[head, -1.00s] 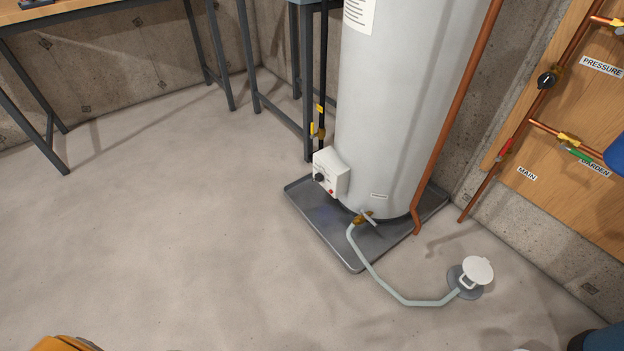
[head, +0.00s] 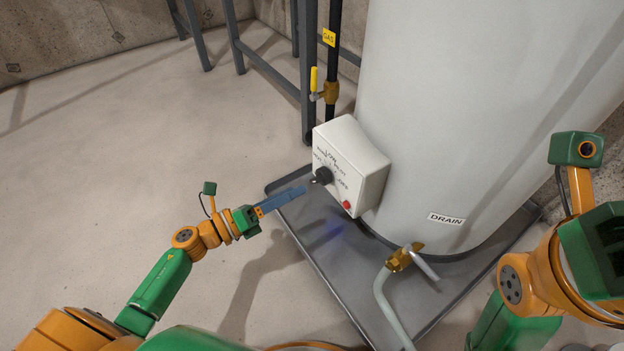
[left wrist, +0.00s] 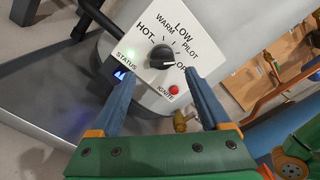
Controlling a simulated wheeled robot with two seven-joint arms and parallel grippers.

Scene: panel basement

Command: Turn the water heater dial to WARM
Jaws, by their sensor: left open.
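The water heater's white control box (head: 358,150) sits low on the front of the grey tank. Its black dial (head: 323,175) also shows in the left wrist view (left wrist: 161,56), with HOT, WARM, LOW, PILOT and OFF marked around it. The dial's white mark points towards OFF. My left gripper (head: 299,190) is open and empty in front of the box. In the left wrist view its blue fingers (left wrist: 159,80) stand either side of the dial, apart from it. My right arm shows at the right edge of the head view; its fingers do not show.
A red IGNITE button (head: 347,205) is below the dial. The drain valve (head: 400,258) and hose stick out at the lower right, over the grey drip pan (head: 290,228). A gas pipe with a yellow-handled valve (head: 314,80) stands behind. The left floor is clear.

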